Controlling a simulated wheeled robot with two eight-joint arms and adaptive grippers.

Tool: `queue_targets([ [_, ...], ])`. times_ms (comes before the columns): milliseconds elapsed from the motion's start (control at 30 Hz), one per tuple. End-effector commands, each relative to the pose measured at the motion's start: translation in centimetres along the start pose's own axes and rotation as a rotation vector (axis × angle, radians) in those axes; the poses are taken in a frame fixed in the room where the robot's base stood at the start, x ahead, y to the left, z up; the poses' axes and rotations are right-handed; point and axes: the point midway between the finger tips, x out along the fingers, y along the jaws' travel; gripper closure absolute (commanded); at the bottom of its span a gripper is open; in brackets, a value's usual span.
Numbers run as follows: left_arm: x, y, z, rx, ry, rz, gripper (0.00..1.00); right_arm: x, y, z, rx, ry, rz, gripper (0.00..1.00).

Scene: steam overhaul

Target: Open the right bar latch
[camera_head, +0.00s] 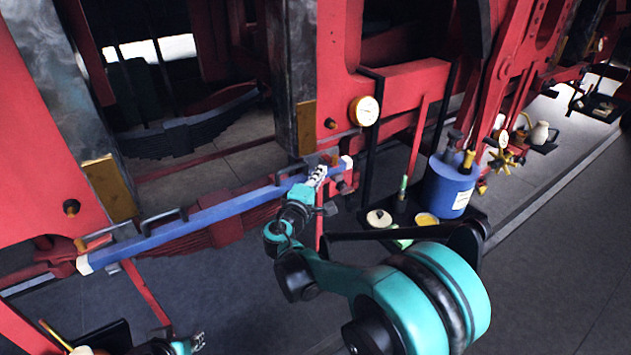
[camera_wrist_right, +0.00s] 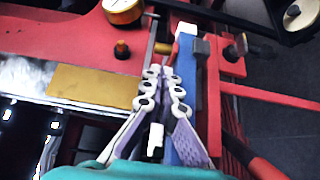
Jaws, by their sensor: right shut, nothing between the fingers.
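A long blue bar (camera_head: 215,212) with white ends lies across the red frame. It also shows in the right wrist view (camera_wrist_right: 187,70). A small orange-red piece (camera_head: 335,160), which looks like the right latch, sits at the bar's right end; it shows in the wrist view (camera_wrist_right: 174,50) just beyond the fingertips. A similar orange piece (camera_head: 97,241) is at the left end. My right gripper (camera_head: 318,176) is shut and empty, over the bar near its right end; its fingers also show in the wrist view (camera_wrist_right: 163,82). My left gripper (camera_head: 197,342) is partly visible at the bottom left; its jaw state is unclear.
Black handles (camera_head: 165,221) stand on the bar. A round gauge (camera_head: 364,111) is on the red frame above its right end. A black shelf to the right carries a blue can (camera_head: 446,188) and small containers. Dark floor lies open at the right.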

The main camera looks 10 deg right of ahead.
Motion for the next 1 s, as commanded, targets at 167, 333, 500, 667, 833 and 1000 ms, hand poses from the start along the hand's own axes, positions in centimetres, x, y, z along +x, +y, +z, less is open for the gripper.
queue_targets([
  [167, 0.1, 0.0, 0.1, 0.0, 0.0, 0.0, 0.66, 2.9, 0.0, 0.0, 0.0, -0.002, 0.0, 1.0],
  [333, 0.1, 0.0, 0.1, 0.0, 0.0, 0.0, 0.66, 4.2, 0.0, 0.0, 0.0, 0.0, 0.0, 1.0],
  [500, 0.1, 0.0, 0.1, 0.0, 0.0, 0.0, 0.66, 4.5, 0.0, 0.0, 0.0, 0.001, 0.0, 1.0],
  [667, 0.1, 0.0, 0.1, 0.0, 0.0, 0.0, 0.66, 4.5, 0.0, 0.0, 0.0, 0.001, 0.0, 1.0],
  [833, 0.2, 0.0, 0.1, 0.0, 0.0, 0.0, 0.66, 4.5, 0.0, 0.1, 0.0, 0.009, 0.0, 1.0],
  [1000, 0.3, 0.0, 0.2, 0.0, 0.0, 0.0, 0.66, 4.6, 0.0, 0.4, 0.0, 0.045, 0.0, 1.0],
])
